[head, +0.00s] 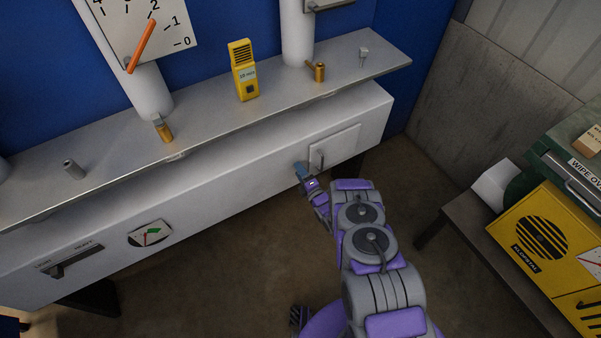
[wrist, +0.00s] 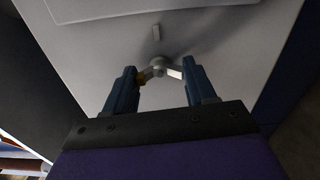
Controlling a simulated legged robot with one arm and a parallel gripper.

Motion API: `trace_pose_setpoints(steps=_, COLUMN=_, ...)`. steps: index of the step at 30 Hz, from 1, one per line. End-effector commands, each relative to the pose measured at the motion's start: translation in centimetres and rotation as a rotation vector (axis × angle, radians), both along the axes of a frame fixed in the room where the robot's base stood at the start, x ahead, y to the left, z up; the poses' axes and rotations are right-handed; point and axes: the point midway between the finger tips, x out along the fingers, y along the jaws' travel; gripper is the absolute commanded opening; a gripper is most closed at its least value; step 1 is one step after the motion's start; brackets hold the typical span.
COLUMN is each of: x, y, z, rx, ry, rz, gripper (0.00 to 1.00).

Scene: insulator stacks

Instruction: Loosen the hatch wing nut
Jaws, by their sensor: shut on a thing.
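The hatch (head: 347,141) is a pale rectangular panel on the front of the long grey beam, with a small upright handle (head: 321,159) near its left side. My gripper (head: 300,168) reaches the beam front by the hatch's lower left. In the wrist view, the wing nut (wrist: 158,68) is a small grey piece with a round hub and two spread wings. The blue fingers of my gripper (wrist: 160,78) stand on either side of it, shut on the wings. In the head view the gripper hides the wing nut.
A shelf (head: 215,97) runs above the beam and holds a yellow handheld meter (head: 243,70) and several small fittings. A dial (head: 150,234) and a slider (head: 70,262) are on the beam at left. A bench with a yellow box (head: 548,240) stands at right. Floor between is clear.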

Motion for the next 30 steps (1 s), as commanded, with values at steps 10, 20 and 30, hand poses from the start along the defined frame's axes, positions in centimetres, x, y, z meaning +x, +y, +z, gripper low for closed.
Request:
trace_pose_setpoints(steps=10, x=-0.42, y=0.25, z=-0.53, rx=-0.006, ry=0.010, rz=0.007, gripper=0.25)
trace_pose_setpoints(steps=20, x=-0.29, y=0.14, z=-0.29, rx=-0.004, ry=0.006, rz=0.003, gripper=0.81)
trace_pose_setpoints(steps=30, x=-0.77, y=-0.43, z=-0.13, rx=-0.003, ry=0.005, rz=0.000, gripper=0.81)
